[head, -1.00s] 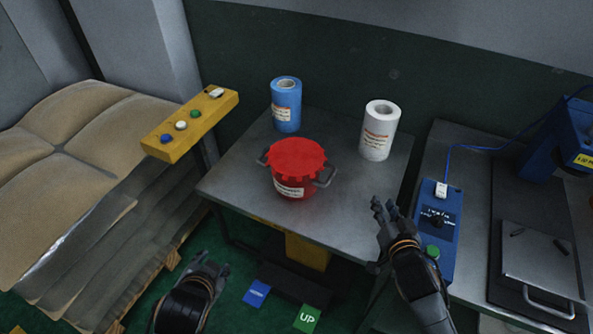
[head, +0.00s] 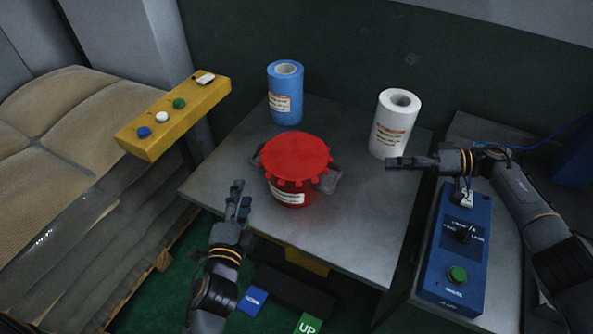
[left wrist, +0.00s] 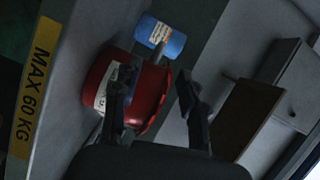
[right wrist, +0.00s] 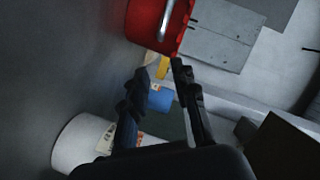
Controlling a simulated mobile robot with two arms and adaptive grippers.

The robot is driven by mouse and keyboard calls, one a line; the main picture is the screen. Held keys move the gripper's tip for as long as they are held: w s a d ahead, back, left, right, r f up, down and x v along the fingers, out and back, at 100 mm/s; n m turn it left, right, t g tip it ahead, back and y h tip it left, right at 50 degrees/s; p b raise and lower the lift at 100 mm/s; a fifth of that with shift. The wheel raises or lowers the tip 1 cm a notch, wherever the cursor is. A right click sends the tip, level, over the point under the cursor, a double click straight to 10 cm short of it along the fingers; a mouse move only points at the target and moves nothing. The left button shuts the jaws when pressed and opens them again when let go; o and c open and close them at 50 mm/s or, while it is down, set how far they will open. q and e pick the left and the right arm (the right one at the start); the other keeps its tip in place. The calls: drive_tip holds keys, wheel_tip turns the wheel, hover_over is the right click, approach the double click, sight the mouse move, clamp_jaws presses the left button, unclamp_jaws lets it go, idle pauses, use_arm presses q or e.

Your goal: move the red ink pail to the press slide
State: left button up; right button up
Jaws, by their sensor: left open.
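The red ink pail (head: 297,162), with a ribbed lid, a pale label and a grey handle on each side, stands upright on the grey table (head: 340,235). My left gripper (head: 238,190) is open, in front and left of the pail, apart from it. In the left wrist view the pail (left wrist: 150,105) shows behind and between the fingers. My right gripper (head: 392,163) is open and empty, right of the pail near the white roll. In the right wrist view the pail (right wrist: 160,22) and one handle show at the top. I cannot make out the press slide in the current views.
A blue roll (head: 285,95) and a white roll (head: 393,125) stand at the table's back. A yellow button box (head: 175,115) hangs at left by stacked sacks (head: 60,130). A blue control box (head: 455,250) is at right. Pedals (head: 308,324) lie on the floor.

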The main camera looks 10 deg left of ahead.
sight(253, 154)
use_arm(q)
drive_tip(key=shift+d, duration=0.1)
drive_tip(key=shift+s+r, duration=0.1)
use_arm(e)
drive_tip(key=shift+s+d+r, duration=0.2)
drive_tip(key=shift+s+d, duration=0.05)
drive_tip(key=shift+a, duration=0.1)
use_arm(q)
drive_tip(key=w, duration=0.4)
drive_tip(key=w+a, duration=0.1)
drive_tip(key=w, duration=0.4)
drive_tip(key=w+f, duration=0.1)
drive_tip(key=w, duration=0.4)
drive_tip(key=shift+a, duration=0.15)
use_arm(e)
drive_tip(key=x, duration=1.3)
drive_tip(key=shift+s+a+f, duration=0.1)
drive_tip(key=shift+a+f, duration=0.05)
drive_tip(key=shift+a, duration=0.2)
use_arm(q)
drive_tip(key=shift+s, duration=0.1)
drive_tip(key=c, duration=0.6)
use_arm(e)
drive_tip(key=c, duration=0.6)
use_arm(q)
clamp_jaws()
